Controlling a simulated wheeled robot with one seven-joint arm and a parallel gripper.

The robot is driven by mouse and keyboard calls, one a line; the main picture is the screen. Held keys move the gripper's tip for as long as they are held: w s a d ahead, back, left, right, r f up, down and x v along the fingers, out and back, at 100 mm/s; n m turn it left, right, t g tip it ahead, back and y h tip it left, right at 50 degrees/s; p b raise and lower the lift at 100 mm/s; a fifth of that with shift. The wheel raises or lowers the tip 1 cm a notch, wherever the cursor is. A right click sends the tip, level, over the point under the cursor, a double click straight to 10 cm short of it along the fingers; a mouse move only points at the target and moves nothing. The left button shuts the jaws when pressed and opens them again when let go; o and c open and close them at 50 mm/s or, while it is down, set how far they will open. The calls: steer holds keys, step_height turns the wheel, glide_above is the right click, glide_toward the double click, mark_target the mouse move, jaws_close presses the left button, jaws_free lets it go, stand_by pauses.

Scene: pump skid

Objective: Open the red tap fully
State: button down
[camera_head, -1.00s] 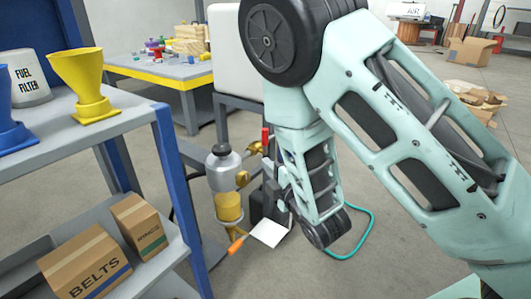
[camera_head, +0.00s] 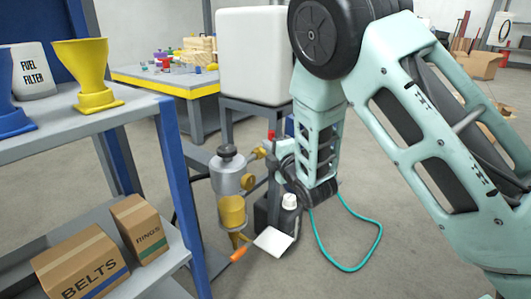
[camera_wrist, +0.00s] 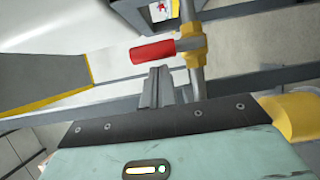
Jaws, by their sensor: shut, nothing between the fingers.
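The red tap handle (camera_wrist: 152,51) shows in the wrist view, sticking out to the left from a brass valve body (camera_wrist: 190,44) on a grey upright pipe (camera_wrist: 192,80), roughly crosswise to it. My gripper (camera_wrist: 157,76) is shut and empty, its fingertips just below the handle in that picture. I cannot tell whether they touch it.
A white tank (camera_head: 254,55) stands behind on a grey frame. A grey filter with a yellow bowl (camera_head: 231,209) is left of the wrist. A blue-posted shelf (camera_head: 172,170) bounds the left.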

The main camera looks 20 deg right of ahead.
steer(key=shift+r, duration=0.15)
steer(key=shift+w+d+m+p, duration=0.1)
steer(key=shift+d+m+p, duration=0.05)
steer(key=shift+m+p, duration=0.3)
steer(key=shift+w+d+r+g+p, duration=0.1)
steer(key=shift+d+r+g+p, duration=0.05)
steer(key=shift+g+p, duration=0.2)
steer(key=w+d+f+m+g+y+p, duration=0.1)
steer(key=w+d+m+g+y+p, duration=0.2)
steer(key=m+p, duration=0.7)
steer(key=w+d+g+p, duration=0.1)
steer(key=d+g+p, duration=0.1)
steer(key=p, duration=0.1)
steer(key=shift+d+g+p, duration=0.3)
steer(key=shift+d+g, duration=0.05)
steer(key=shift+d, duration=0.05)
steer(key=shift+w+m, duration=0.1)
steer(key=shift+m, duration=0.15)
steer(key=shift+r+p, duration=0.6)
steer(key=shift+r, duration=0.2)
